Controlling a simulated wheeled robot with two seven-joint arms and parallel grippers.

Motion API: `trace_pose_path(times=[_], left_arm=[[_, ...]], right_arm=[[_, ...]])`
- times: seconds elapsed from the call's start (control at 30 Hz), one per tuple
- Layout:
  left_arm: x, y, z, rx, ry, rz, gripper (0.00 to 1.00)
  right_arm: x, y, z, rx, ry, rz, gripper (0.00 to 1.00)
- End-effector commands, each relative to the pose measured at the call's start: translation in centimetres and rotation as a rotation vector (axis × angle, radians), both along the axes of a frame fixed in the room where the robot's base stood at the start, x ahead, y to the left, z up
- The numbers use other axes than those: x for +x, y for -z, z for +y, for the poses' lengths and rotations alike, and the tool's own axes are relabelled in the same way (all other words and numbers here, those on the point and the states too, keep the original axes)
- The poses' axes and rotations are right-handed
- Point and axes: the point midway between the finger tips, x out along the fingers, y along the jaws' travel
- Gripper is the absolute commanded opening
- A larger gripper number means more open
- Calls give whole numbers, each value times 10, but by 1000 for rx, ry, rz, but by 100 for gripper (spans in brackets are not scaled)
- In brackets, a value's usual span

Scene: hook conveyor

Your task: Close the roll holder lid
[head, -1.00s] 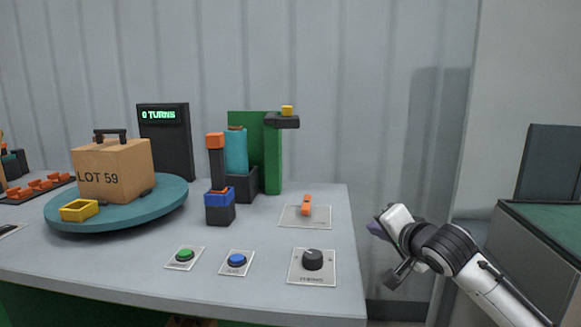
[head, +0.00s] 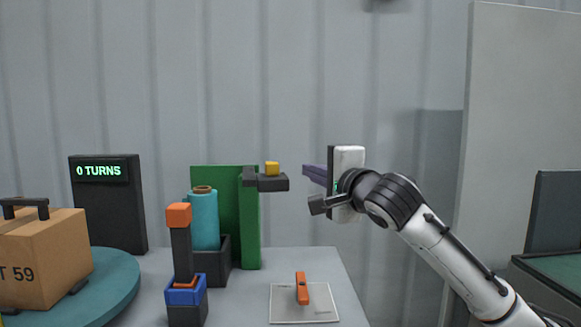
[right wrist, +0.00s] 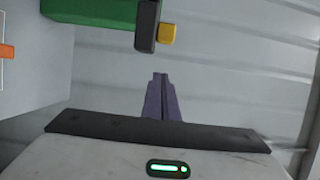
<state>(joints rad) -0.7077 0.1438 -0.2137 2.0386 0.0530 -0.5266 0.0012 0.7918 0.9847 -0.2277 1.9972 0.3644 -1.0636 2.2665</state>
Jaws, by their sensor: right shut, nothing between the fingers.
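The roll holder is a dark box (head: 214,268) with a teal roll (head: 204,222) standing in it and a green plate (head: 224,177) behind. A green upright panel (head: 250,225) stands at its right side, apparently the lid, raised open. A dark bar (head: 272,184) juts right from its top and carries a yellow block (head: 272,168). My right gripper (head: 307,174) is shut and empty, purple fingers pointing left, a little right of the bar and apart from it. In the right wrist view, the fingertips (right wrist: 160,76) are below the yellow block (right wrist: 167,34). My left gripper is out of view.
An orange lever on a pale plate (head: 285,312) lies on the table below my gripper. A dark post with an orange top (head: 179,215) stands before the roll. The turntable (head: 112,285) with a carton (head: 50,260) and the turns display (head: 108,205) are left.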

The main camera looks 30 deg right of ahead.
Motion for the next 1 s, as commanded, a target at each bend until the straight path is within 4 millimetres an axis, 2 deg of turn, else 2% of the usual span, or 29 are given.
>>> trace_pose_path(times=[0.07, 0.1, 0.2, 0.37, 1.0], left_arm=[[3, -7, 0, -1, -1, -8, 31], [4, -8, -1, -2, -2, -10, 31], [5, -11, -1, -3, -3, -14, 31], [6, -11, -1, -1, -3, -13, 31], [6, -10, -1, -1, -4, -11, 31]], right_arm=[[16, -3, -4, 0, 2, -1, 0], [18, -3, 7, -2, -4, -3, 0], [23, -2, 20, -3, -3, -3, 0], [28, -1, 32, -2, -1, -1, 0], [31, -6, 33, -2, 4, -13, 0]])
